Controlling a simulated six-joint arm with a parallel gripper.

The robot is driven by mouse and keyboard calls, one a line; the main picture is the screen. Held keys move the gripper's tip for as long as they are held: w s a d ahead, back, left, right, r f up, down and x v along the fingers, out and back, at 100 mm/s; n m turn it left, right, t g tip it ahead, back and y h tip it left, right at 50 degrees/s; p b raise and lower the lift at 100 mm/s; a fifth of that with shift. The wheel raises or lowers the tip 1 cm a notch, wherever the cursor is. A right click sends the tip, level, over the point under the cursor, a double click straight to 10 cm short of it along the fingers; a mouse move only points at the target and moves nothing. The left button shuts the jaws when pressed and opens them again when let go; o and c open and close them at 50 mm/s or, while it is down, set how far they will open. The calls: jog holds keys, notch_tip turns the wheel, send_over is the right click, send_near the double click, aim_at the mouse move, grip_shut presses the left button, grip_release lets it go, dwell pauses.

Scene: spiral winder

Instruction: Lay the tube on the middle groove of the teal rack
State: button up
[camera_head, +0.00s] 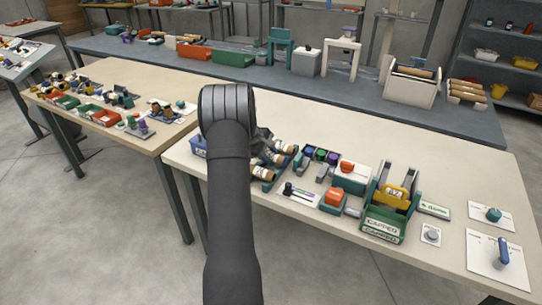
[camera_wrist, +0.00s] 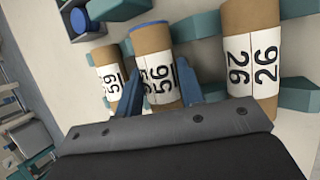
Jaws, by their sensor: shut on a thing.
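My gripper shows in the wrist view with its two blue fingers (camera_wrist: 157,90) on either side of a brown tube (camera_wrist: 151,40). It is shut on this tube, which has a white label reading 56 and a blue end cap. The teal rack (camera_wrist: 200,25) lies under and around the tubes. The held tube is over the rack's middle, between two other tubes; I cannot tell whether it touches the groove. In the head view my arm hides most of the gripper and part of the rack (camera_head: 262,174).
A tube labelled 59 (camera_wrist: 107,72) lies to the left and a larger-looking tube labelled 26 (camera_wrist: 250,50) to the right, both close to my fingers.

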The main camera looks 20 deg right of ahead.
jog(key=shift+f, duration=0.45)
jog(key=o, duration=1)
jog(key=shift+c, duration=0.2)
jog(key=v, duration=1.3)
jog(key=shift+d+r, duration=0.2)
